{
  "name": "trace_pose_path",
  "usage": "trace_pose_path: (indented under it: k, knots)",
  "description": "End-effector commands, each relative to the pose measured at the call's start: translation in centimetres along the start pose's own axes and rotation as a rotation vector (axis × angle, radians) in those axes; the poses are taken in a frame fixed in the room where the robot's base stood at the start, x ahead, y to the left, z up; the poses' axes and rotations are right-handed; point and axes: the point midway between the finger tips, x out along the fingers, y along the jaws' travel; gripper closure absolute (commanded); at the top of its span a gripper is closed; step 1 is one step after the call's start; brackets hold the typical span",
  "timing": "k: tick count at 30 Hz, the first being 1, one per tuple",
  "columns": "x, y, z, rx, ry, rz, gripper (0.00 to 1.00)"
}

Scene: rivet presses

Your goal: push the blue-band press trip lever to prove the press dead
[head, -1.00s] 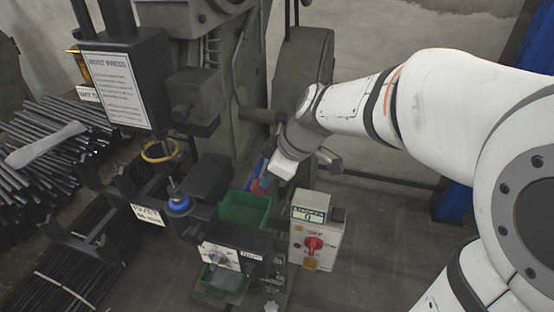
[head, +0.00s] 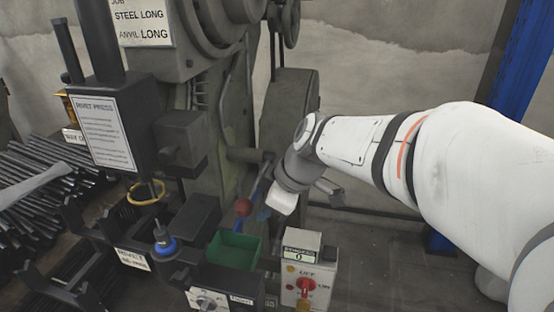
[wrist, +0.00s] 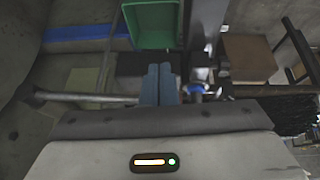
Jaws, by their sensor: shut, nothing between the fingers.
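The press (head: 222,120) stands in the middle of the head view. A lever with a red ball knob (head: 243,206) sticks out above the green bin, its thin shaft sloping up to the right. My gripper (head: 263,214) is just right of the knob, pointing down and left; it looks apart from it. In the wrist view its blue-grey fingers (wrist: 160,70) are together and empty. A grey rod (wrist: 85,97) runs in from the left towards the fingers; I cannot tell if it touches them. A blue band (wrist: 90,32) crosses the upper left. A blue collar (head: 165,245) sits below the ram.
The green bin (head: 235,247) is in front of the lever and shows in the wrist view (wrist: 153,25). A control box (head: 302,270) with a red switch stands right of it. A yellow ring (head: 146,192) and black brackets are at left. Floor right of the box is clear.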

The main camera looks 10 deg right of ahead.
Motion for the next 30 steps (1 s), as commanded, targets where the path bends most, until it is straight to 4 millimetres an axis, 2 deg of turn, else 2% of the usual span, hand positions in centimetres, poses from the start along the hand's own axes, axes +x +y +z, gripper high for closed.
trace_pose_path:
  k: [1,6,12,18,30]
  knots:
    - [-1.6,0.2,-0.1,0.002,0.003,0.008,1.00]
    - [-5.7,0.4,-0.1,0.002,0.003,0.008,1.00]
    - [-9.0,0.6,-0.2,0.002,0.004,0.007,1.00]
    - [-10.2,0.6,-0.2,0.000,0.003,0.005,1.00]
    - [-10.2,0.5,-0.2,-0.001,0.004,0.004,1.00]
